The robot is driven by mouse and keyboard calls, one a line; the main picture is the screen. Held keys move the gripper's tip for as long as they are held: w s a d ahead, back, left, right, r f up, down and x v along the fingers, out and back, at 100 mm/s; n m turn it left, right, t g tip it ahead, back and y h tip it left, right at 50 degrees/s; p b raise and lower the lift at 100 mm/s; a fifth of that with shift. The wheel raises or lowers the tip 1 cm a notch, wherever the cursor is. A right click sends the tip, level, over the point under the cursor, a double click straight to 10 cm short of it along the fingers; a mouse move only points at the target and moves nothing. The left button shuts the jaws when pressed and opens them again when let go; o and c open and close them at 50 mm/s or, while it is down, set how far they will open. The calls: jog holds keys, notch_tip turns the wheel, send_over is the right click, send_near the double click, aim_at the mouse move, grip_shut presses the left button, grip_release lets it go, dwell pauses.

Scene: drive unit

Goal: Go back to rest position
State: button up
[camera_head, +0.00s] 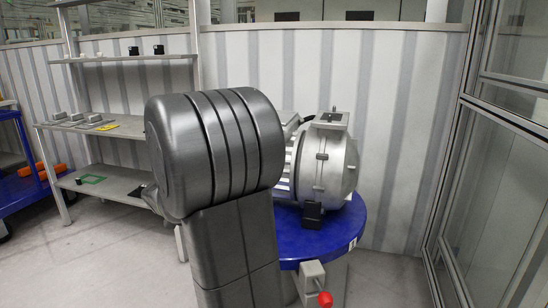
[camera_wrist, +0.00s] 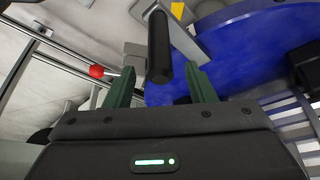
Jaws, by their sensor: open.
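My gripper (camera_wrist: 160,68) shows in the wrist view with two green fingers spread apart. A black cylindrical bar (camera_wrist: 159,45) lies in line with the gap between the fingertips; I cannot tell whether it touches them. In the head view, my grey arm fills the middle and my gripper is hidden. The silver drive unit (camera_head: 323,165) sits on a blue round table (camera_head: 291,236), right of my arm and partly hidden by it. The blue tabletop also fills much of the wrist view (camera_wrist: 235,50).
A red knob on a lever (camera_head: 325,299) sticks out at the table's front; it also shows in the wrist view (camera_wrist: 96,71). A shelf rack (camera_head: 115,132) with small parts stands left, a blue cart (camera_head: 22,190) at far left. Glass-panelled framing (camera_head: 500,170) stands right.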

jog(key=b+x, duration=0.2)
jog(key=x, duration=0.5)
jog(key=shift+d+f, duration=0.1)
jog(key=shift+f, duration=0.1)
jog(key=shift+d+r, duration=0.1)
jog(key=shift+d, duration=0.1)
jog(key=shift+s, duration=0.1)
